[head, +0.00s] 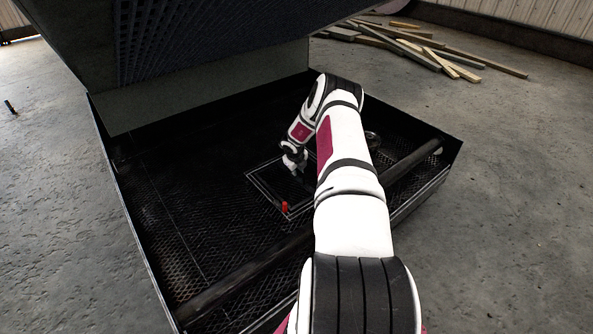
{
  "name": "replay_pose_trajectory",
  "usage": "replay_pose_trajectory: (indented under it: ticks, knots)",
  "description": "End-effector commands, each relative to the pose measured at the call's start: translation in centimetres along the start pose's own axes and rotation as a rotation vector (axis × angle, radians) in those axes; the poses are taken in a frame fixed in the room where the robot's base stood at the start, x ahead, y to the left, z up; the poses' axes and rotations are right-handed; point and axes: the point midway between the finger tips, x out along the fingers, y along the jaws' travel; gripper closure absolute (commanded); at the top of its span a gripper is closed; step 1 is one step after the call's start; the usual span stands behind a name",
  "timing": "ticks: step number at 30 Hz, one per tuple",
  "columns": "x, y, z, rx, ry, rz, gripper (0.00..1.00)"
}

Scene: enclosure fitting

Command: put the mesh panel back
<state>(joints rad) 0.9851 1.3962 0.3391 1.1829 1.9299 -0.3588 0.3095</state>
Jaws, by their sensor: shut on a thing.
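The mesh panel (268,186) is dark, with a thin light outline. It shows in the middle of the black enclosure (190,235), over or in its mesh floor; I cannot tell if it lies flush or sits slightly raised. A small red part (284,207) shows at its near edge. My gripper (298,172) is low over the panel and shut on it, though the fingertips are small and dark here. My arm hides the panel's right side.
A raised lid (200,50) overhangs the back left of the enclosure. A dark bar (245,275) crosses the enclosure's near side. Wooden planks (430,48) lie on the concrete floor at the back right. The floor to the right is clear.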

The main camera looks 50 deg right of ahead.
Motion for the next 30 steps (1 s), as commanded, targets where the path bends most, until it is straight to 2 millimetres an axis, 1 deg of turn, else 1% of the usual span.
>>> replay_pose_trajectory:
  ticks: [4,5,6,7,16,20,23,26,30]
  knots:
    - [0.2,-0.1,0.1,0.001,-0.003,-0.002,1.0]
    - [0.1,-0.1,0.1,0.001,-0.003,-0.002,0.83]
    - [0.1,-0.1,0.1,0.0,-0.003,-0.002,0.74]
    - [0.1,-0.1,0.1,0.0,-0.003,-0.002,0.67]
    - [0.2,0.1,-0.2,0.0,0.002,0.001,0.66]
    - [-0.4,0.1,-0.1,-0.001,0.001,0.0,0.66]
    - [-1.6,0.0,0.0,-0.002,0.0,-0.001,0.66]
    - [-3.4,-0.1,0.1,-0.002,-0.001,-0.002,0.66]
    - [-6.2,-0.1,0.1,-0.002,-0.002,-0.002,0.66]
